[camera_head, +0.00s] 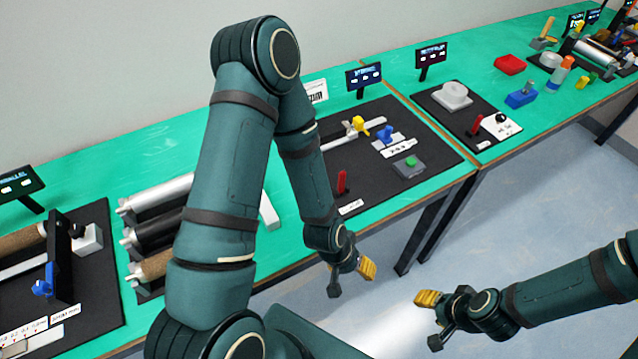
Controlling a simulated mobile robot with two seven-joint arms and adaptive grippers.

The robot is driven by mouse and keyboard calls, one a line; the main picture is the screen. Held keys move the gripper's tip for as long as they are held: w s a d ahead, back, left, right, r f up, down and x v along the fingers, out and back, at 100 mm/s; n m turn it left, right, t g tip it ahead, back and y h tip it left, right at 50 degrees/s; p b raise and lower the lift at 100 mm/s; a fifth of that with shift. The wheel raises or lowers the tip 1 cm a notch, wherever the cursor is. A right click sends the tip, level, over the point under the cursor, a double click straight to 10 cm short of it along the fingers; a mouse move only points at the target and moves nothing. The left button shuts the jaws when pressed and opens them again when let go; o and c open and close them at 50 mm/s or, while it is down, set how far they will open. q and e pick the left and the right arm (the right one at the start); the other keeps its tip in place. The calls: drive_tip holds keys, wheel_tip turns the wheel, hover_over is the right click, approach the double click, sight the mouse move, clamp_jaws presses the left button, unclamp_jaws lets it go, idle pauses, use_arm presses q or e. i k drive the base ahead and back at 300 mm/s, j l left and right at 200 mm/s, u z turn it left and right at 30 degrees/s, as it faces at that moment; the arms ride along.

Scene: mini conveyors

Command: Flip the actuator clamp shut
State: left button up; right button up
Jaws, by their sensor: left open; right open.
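I cannot tell for certain which part is the actuator clamp. On the middle black board (435,158) stand an upright red lever (342,183), a yellow part (359,124) on a pale rail, a blue part (386,135) and a green button on a grey box (409,167). My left gripper (351,281) is open and empty, in front of the table edge, below the red lever in the picture and apart from it. My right gripper (432,320) is open and empty over the floor. My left arm hides part of the middle board.
Rollers (155,229) and a board with a blue clamp-like part (43,281) lie at left. Another board at right holds a red lever (476,125) and a grey block (453,96). Small screens stand along the back. Floor (560,190) in front is clear.

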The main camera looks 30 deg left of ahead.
sight(342, 177)
drive_tip(key=l+u, duration=0.2)
drive_tip(key=u, duration=0.25)
drive_tip(key=k+l+u, duration=0.1)
drive_tip(key=u, duration=0.4)
drive_tip(key=z, duration=0.15)
drive_tip(key=i+l, duration=0.05)
